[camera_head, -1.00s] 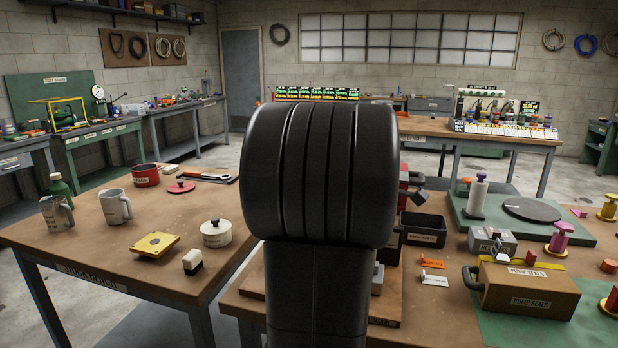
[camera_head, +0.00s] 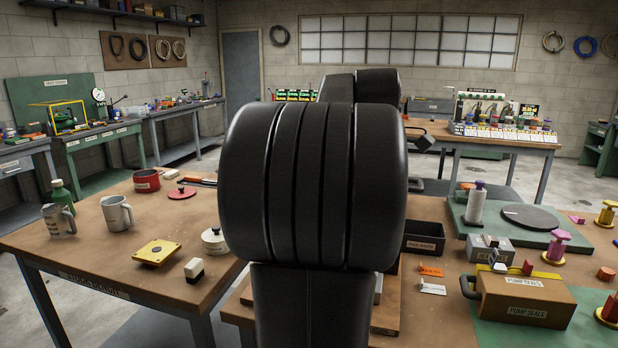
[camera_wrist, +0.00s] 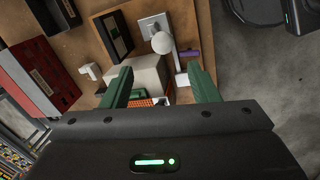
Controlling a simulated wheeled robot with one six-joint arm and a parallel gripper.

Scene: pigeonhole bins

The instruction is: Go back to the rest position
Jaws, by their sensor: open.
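My gripper (camera_wrist: 160,72) shows in the wrist view as two green fingers spread apart, with nothing held between the tips. Beyond the fingers, apart from them as far as I can tell, lie a pale block (camera_wrist: 152,78) and a white piece with a round knob (camera_wrist: 162,42). In the head view my own dark arm links fill the middle and rise above the benches. They hide much of the bench behind, and I cannot clearly make out the gripper there.
A brown carton (camera_head: 527,298) labelled pump seals and a black bin (camera_head: 425,238) stand right of my arm. Grey floor (camera_wrist: 250,75) is clear at right in the wrist view.

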